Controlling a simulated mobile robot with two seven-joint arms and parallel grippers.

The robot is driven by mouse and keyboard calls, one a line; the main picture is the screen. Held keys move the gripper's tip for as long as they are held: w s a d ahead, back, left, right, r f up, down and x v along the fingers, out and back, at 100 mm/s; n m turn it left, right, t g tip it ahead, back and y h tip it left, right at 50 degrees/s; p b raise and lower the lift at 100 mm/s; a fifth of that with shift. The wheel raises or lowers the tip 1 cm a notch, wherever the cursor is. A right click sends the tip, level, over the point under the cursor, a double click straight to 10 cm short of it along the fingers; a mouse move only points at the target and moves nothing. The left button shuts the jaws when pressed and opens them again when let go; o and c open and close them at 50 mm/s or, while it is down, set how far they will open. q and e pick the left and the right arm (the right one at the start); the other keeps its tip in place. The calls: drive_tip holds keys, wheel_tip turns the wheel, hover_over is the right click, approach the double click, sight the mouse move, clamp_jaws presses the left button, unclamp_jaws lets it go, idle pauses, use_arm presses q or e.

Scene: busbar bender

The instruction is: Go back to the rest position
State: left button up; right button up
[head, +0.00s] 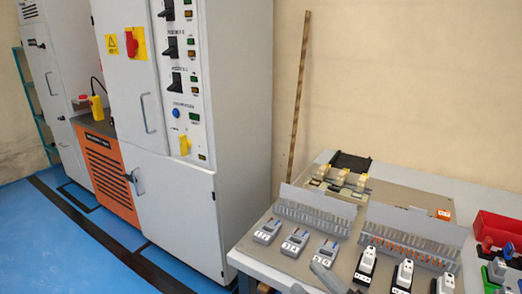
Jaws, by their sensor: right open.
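My right gripper (313,284) shows only as two grey fingertips at the bottom edge of the head view. They are apart, with nothing visible between them. They are at the front edge of the grey table (252,246), close to the handheld devices. The rest of this gripper is cut off by the frame. My left gripper is not in view.
A tall grey cabinet (236,120) with switches stands left of the table. Grey devices (294,242), black-and-white devices (366,263), two slotted racks (314,212) and a red bin (497,230) crowd the table. The blue floor (50,250) at left is clear.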

drive_tip(key=s+d+f+m+g+h, duration=0.1)
drive_tip(key=s+d+f+m+h, duration=0.2)
drive_tip(key=f+m, duration=0.3)
drive_tip(key=s+d+f+m+g+h+p, duration=0.1)
drive_tip(key=s+d+f+m+h, duration=0.3)
drive_tip(key=f, duration=0.4)
drive_tip(key=s+d+f+m+g+h, duration=0.3)
drive_tip(key=s+d+f+m+h, duration=0.1)
drive_tip(key=s+f+m, duration=0.3)
drive_tip(key=shift+f+m+h, duration=0.6)
drive_tip(key=shift+h, duration=0.2)
